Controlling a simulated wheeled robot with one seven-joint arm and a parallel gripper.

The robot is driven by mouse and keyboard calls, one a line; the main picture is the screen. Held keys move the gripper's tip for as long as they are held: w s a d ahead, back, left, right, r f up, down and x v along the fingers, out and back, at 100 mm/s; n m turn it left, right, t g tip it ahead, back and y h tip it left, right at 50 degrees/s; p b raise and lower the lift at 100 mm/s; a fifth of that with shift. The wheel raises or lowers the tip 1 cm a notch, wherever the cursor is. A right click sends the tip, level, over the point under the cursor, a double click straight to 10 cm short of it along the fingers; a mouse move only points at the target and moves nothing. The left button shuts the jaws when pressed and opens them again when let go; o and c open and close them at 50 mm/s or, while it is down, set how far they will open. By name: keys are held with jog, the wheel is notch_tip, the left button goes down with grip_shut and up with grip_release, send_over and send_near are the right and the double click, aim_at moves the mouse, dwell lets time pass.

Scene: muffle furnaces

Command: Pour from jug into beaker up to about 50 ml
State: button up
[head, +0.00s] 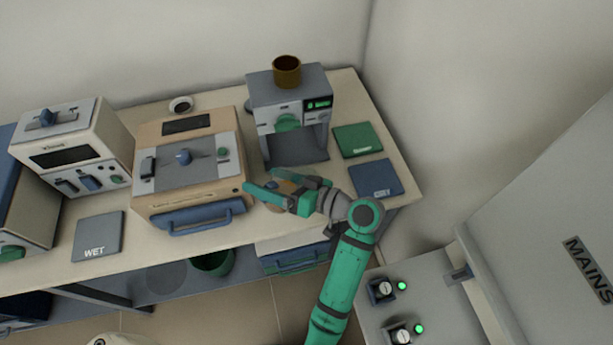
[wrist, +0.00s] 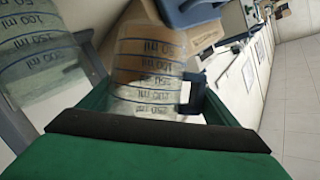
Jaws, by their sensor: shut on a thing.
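My gripper (head: 264,181) is in front of the grey machine, at the bench's front edge. In the wrist view its green fingers stand either side of a clear graduated vessel (wrist: 148,72) with a dark blue handle, which I take for the jug; my gripper is shut on it. Its printing runs from 50 to 250 ml. A second clear graduated vessel, seemingly the beaker (wrist: 38,58), is just left of my left finger, apparently tilted in the view. In the head view my gripper mostly hides both vessels. I cannot tell the liquid level in either.
The grey machine (head: 289,88) with a brown cup (head: 287,70) on top stands behind my gripper. A tan furnace (head: 187,160) is to its left. Green (head: 358,140) and blue (head: 376,179) mats lie right. A grey WET mat (head: 99,235) is left.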

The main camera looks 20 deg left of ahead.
jog(key=shift+r, duration=0.1)
dwell(0.4)
jog(key=shift+w+d+r+m+y, duration=0.15)
jog(key=shift+r+m+y, duration=0.3)
jog(key=shift+m, duration=0.15)
jog(key=shift+r+g, duration=0.1)
jog(key=shift+g, duration=0.2)
jog(key=shift+r+m, duration=0.25)
jog(key=shift+m, duration=0.15)
jog(key=shift+w+r+m+y, duration=0.2)
jog(key=shift+m+y, duration=0.05)
jog(key=shift+m, duration=0.05)
dwell(0.5)
jog(key=shift+s, duration=0.1)
jog(key=shift+d+r+m, duration=0.15)
jog(key=shift+d+m, duration=0.05)
jog(key=shift+m, duration=0.1)
